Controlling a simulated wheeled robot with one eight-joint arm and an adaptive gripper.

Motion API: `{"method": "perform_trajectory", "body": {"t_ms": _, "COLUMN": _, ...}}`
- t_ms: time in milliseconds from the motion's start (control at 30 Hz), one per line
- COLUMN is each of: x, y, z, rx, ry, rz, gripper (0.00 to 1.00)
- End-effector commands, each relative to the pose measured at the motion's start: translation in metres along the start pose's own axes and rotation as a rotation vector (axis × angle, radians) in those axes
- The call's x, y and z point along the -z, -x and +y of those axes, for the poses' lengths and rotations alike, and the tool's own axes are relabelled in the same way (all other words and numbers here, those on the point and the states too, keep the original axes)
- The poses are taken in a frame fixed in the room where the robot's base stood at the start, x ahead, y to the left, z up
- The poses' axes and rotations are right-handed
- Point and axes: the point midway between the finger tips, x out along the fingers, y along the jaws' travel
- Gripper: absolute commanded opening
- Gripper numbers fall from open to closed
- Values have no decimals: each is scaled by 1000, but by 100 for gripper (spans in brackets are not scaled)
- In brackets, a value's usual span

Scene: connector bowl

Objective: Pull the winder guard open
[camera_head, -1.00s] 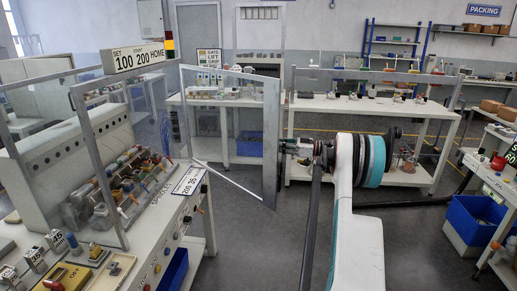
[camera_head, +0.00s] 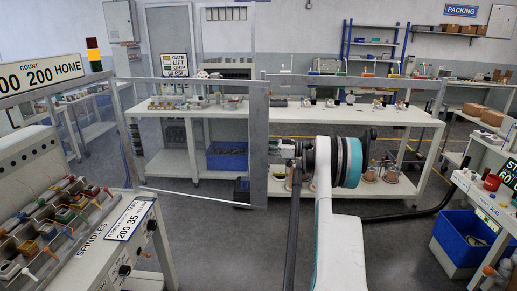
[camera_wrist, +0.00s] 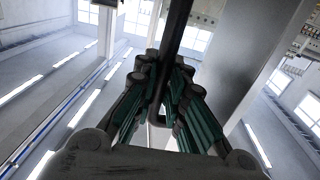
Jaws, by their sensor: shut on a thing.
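The winder guard (camera_head: 259,145) is a clear panel in a grey metal frame. In the head view it stands swung out from the winder, spanning from a post on the left to its free upright edge near the middle. My gripper (camera_head: 280,150) is at that free edge. In the wrist view my gripper (camera_wrist: 167,75) has its dark and green fingers closed around a dark bar, the guard's handle (camera_wrist: 178,25). The handle is hidden or too small to make out in the head view. The winder (camera_head: 60,225) with its spindles is at lower left.
A long white workbench (camera_head: 400,115) stands behind the guard and my arm. A blue bin (camera_head: 465,238) and another bench are at right. Grey floor is open between the winder and my arm.

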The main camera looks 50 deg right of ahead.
Motion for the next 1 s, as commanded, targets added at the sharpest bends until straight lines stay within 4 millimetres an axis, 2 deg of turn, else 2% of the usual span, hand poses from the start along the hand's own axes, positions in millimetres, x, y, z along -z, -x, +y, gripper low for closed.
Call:
{"method": "perform_trajectory", "body": {"t_ms": 33, "x": -1, "y": 4, "z": 1, "rx": -6, "ry": -2, "rz": -2, "gripper": 0}}
{"method": "perform_trajectory", "body": {"t_ms": 433, "x": -1, "y": 4, "z": 2, "rx": -7, "ry": -2, "rz": -2, "gripper": 0}}
{"method": "perform_trajectory", "body": {"t_ms": 467, "x": -1, "y": 4, "z": 2, "rx": -7, "ry": -2, "rz": -2, "gripper": 18}}
{"method": "perform_trajectory", "body": {"t_ms": 533, "x": -1, "y": 4, "z": 2, "rx": -7, "ry": -1, "rz": -1, "gripper": 33}}
{"method": "perform_trajectory", "body": {"t_ms": 867, "x": 0, "y": 2, "z": 1, "rx": -3, "ry": 0, "rz": 0, "gripper": 33}}
{"method": "perform_trajectory", "body": {"t_ms": 1000, "x": 0, "y": 11, "z": 1, "rx": -5, "ry": 0, "rz": 0, "gripper": 33}}
